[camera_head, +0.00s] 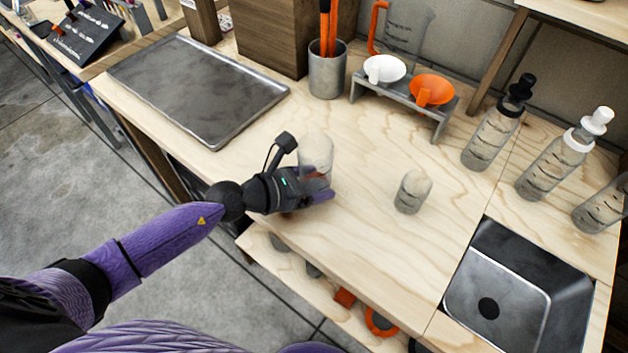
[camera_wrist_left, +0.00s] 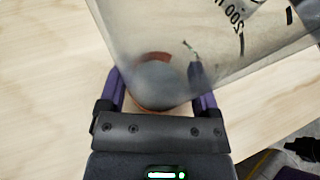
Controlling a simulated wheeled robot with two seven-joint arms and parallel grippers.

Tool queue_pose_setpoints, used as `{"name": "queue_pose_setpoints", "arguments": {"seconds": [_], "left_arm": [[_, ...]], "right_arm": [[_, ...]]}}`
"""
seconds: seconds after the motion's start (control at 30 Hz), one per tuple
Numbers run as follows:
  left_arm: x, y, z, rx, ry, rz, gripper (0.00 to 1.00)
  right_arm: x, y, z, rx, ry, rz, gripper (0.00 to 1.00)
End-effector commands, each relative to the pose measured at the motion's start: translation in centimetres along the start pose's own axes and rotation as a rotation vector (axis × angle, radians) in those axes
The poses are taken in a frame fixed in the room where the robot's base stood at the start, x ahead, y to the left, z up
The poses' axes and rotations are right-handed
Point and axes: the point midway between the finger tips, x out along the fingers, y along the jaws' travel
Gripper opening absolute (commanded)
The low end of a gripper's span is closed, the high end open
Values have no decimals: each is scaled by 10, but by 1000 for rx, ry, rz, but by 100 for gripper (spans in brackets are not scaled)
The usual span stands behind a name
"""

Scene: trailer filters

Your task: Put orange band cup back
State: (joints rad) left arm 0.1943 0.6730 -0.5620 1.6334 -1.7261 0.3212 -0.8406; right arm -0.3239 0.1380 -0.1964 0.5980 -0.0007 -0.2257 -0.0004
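The orange band cup (camera_head: 316,152) is a clear cup with dark markings and an orange-brown band low on it. It is at the middle of the bench, near the front edge. My left gripper (camera_head: 318,188) is at its lower part, one purple finger on each side. In the left wrist view the cup (camera_wrist_left: 235,50) rises between the fingers (camera_wrist_left: 160,100), its narrow orange-rimmed end close to both. I cannot tell whether the fingers press on it or whether its base touches the bench. My right gripper is out of view.
A second clear cup (camera_head: 411,192) stands to the right. A metal tray (camera_head: 200,88) lies at left. Behind are a grey canister (camera_head: 327,76) and a rack (camera_head: 440,112) with white and orange funnels. Bottles (camera_head: 492,135) and a sink (camera_head: 510,285) are at right. Bare wood lies between.

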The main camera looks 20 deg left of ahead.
Motion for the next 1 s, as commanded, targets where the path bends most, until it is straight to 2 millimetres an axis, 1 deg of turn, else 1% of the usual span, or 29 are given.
{"name": "queue_pose_setpoints", "arguments": {"seconds": [0.03,0.07,0.1,0.27,0.37,0.47,0.53,0.63,0.7,0.77,0.9,1.0], "left_arm": [[0,0,0,0,1,0,92],[0,0,0,0,1,0,99],[0,0,0,0,1,0,100],[0,0,0,0,1,0,100],[-3,0,6,0,0,0,100],[-17,0,3,0,3,1,100],[-33,0,4,2,6,-1,100],[-60,0,2,2,8,-1,100],[-79,0,-2,-1,9,-1,100],[-94,-2,-1,1,11,-6,100],[-112,0,0,-5,6,1,100],[-119,0,1,-2,5,-1,100]], "right_arm": [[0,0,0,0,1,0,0],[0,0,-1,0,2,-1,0],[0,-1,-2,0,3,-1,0],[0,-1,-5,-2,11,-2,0],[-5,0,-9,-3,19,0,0],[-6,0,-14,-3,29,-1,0],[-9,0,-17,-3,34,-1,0],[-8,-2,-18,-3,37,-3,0],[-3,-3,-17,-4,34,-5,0],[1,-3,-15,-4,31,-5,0],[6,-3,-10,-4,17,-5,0],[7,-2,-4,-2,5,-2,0]]}}
